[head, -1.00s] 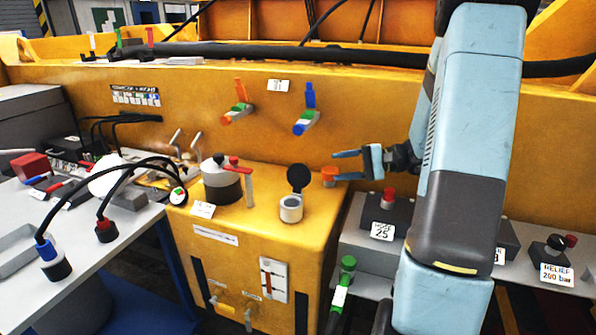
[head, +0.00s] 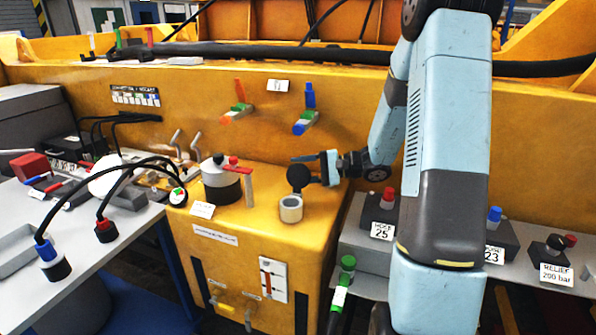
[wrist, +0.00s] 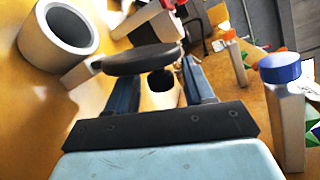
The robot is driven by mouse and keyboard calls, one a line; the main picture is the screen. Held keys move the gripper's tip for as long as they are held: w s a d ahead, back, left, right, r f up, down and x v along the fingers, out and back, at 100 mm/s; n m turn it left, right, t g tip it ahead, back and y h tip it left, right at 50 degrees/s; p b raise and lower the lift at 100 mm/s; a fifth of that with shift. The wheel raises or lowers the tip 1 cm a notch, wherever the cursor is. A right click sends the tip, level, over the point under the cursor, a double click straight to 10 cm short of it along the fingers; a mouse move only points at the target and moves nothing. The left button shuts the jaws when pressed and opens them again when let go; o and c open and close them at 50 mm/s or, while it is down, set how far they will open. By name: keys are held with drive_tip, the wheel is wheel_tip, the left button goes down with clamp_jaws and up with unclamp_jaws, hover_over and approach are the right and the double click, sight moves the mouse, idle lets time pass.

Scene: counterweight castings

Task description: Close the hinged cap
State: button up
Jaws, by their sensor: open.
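The hinged cap (head: 298,176) is a dark round disc standing up, open, at the back of a short pale filler neck (head: 290,208) on top of the yellow tank. The neck's mouth is uncovered. My gripper (head: 305,170) is beside the cap on its right, with its jaws apart. In the wrist view the cap (wrist: 142,59) shows as a dark disc by the fingertips of my open gripper (wrist: 158,75), and the neck (wrist: 58,35) is at the upper left. I cannot tell whether a finger touches the cap.
A grey-lidded canister (head: 221,182) with a red-topped lever stands left of the neck. Orange and blue levers (head: 306,120) stick out of the yellow wall above. Grey button boxes (head: 382,215) stand at the right.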

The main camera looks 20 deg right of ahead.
drive_tip(key=shift+x, duration=0.8)
clamp_jaws()
drive_tip(key=shift+s, duration=0.1)
drive_tip(key=shift+d+f, duration=0.1)
drive_tip(key=shift+d, duration=0.25)
drive_tip(key=shift+a, duration=0.15)
